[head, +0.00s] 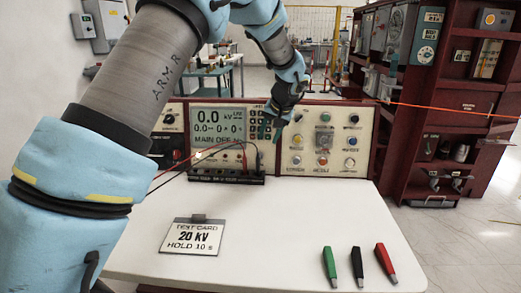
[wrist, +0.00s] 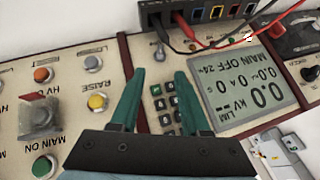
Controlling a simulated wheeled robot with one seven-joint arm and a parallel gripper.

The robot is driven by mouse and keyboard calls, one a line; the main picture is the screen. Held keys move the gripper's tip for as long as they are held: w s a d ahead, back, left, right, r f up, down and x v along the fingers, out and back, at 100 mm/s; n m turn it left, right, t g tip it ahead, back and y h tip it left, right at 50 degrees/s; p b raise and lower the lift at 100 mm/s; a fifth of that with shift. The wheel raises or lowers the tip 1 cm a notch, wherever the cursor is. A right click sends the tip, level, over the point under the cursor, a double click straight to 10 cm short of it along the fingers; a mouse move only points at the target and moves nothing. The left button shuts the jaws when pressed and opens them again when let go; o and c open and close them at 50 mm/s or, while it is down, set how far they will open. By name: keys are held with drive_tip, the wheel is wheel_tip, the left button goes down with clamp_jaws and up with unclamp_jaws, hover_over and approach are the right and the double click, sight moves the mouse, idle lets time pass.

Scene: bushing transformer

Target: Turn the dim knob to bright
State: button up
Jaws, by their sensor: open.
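The wrist view shows the console upside down. A small grey knob (wrist: 160,50) sits on the display panel between the keypad (wrist: 166,103) and the black terminal block (wrist: 205,15). It may be the dim knob; I cannot read its label or setting. My gripper (wrist: 160,72) is open and empty, its green fingers pointing toward this knob, which shows in the gap just beyond the tips. I cannot tell the remaining distance. In the head view my gripper (head: 270,129) is in front of the keypad area, right of the lit display (head: 218,124); the knob is not clear there.
Red and black leads run from the terminal block (head: 226,177) close by. A button panel (head: 323,140) adjoins the display panel. A test card (head: 194,237) and green (head: 329,266), black (head: 357,266) and red (head: 385,263) probes lie on the white table (head: 275,235), otherwise mostly clear.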

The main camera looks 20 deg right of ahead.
sight(261, 154)
drive_tip(key=p+x, duration=0.2)
drive_tip(key=x, duration=0.8)
drive_tip(key=shift+f, duration=0.15)
clamp_jaws()
